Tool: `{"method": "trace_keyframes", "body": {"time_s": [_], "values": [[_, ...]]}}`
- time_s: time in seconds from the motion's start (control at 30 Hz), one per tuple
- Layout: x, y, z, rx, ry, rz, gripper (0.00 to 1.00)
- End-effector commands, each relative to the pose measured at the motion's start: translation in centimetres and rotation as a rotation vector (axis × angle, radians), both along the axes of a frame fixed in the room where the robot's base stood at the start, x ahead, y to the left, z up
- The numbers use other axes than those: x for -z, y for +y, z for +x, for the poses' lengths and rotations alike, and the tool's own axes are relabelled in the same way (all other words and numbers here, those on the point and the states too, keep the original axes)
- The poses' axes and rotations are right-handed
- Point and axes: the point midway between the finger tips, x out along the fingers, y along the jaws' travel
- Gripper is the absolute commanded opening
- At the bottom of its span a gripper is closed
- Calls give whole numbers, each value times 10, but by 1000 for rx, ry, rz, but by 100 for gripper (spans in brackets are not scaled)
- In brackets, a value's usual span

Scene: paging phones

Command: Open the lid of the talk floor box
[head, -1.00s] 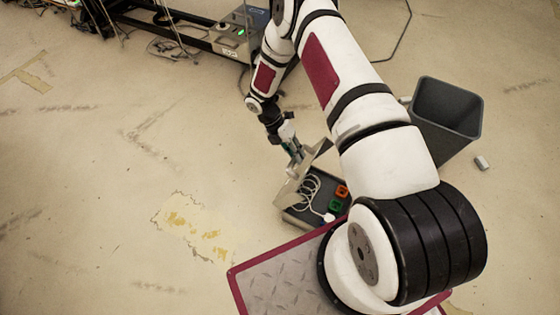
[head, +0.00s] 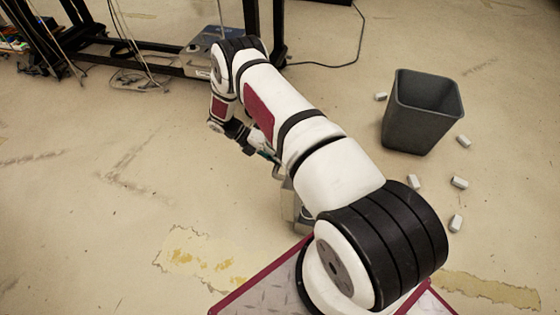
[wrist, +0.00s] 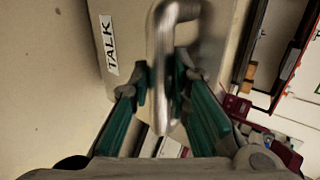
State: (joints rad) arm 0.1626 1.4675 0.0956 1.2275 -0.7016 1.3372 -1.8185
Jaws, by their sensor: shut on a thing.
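The talk floor box's metal lid (wrist: 120,75) fills the upper middle of the wrist view, with a white TALK label (wrist: 109,45) on it. A bent metal handle (wrist: 163,40) stands on the lid. My gripper (wrist: 162,85) is shut on this handle, with a green-padded finger on each side. In the head view, my gripper (head: 266,154) is partly hidden behind my arm. A strip of the grey floor box (head: 291,208) shows left of my arm. Its inside is hidden there, so I cannot tell the lid's exact angle.
A dark grey waste bin (head: 421,115) stands to the right, with several small white blocks (head: 459,182) on the floor around it. A black frame (head: 150,60) with cables and a grey device (head: 205,38) stand at the back. The floor at left is clear.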

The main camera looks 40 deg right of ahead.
Motion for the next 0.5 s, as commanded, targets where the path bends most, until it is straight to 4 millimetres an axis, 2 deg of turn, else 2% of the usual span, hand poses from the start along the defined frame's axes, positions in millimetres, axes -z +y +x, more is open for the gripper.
{"method": "trace_keyframes", "body": {"time_s": [0.03,0.5], "values": [[8,5,-6,6,21,4,0],[9,11,-2,4,34,-1,0]]}}
